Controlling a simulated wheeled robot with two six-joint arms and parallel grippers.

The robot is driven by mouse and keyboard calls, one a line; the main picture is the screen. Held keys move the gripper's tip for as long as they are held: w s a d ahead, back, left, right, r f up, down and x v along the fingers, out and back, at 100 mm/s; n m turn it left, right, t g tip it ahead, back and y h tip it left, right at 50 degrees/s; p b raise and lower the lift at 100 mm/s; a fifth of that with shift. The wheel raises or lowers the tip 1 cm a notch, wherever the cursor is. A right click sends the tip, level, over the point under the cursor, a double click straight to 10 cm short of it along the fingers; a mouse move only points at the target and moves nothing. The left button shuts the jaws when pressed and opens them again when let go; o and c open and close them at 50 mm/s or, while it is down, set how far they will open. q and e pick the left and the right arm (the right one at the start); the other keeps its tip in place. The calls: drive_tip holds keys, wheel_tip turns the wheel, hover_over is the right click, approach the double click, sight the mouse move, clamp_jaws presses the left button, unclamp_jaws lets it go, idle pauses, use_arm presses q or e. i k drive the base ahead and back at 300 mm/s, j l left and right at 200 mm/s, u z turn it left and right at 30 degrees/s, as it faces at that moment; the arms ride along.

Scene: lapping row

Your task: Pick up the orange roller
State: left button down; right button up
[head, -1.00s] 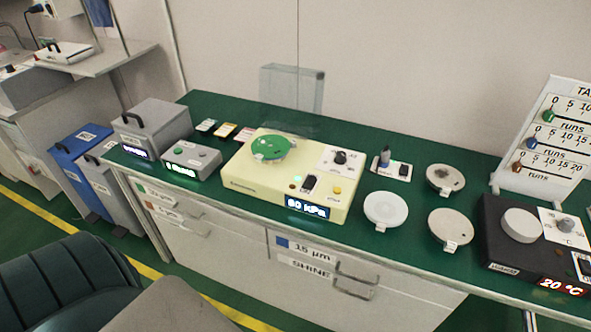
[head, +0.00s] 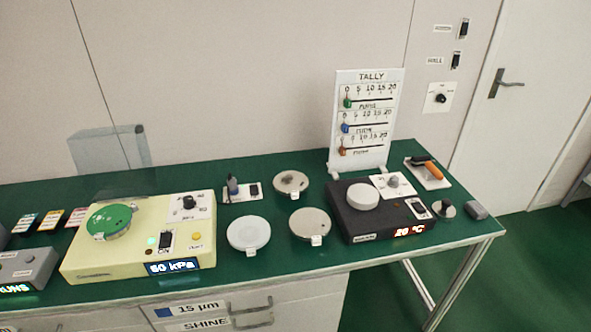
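An orange roller (head: 433,171) with a dark end lies on a small white tray (head: 446,184) at the right end of the green bench top, behind and to the right of the black heater box. Its orange part slants down to the right. Neither of my grippers shows in the head view.
The black heater box (head: 345,220) reading 20 °C stands in front of the roller. A white tally board (head: 361,105) stands upright to its left. A dark knobbed piece (head: 446,208) and a grey block (head: 475,209) sit near the bench's right edge. Free floor lies right of the bench.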

sight(434, 171)
drive_tip(key=l+u, duration=0.65)
drive_tip(key=u, duration=0.15)
drive_tip(key=l+u, duration=0.4)
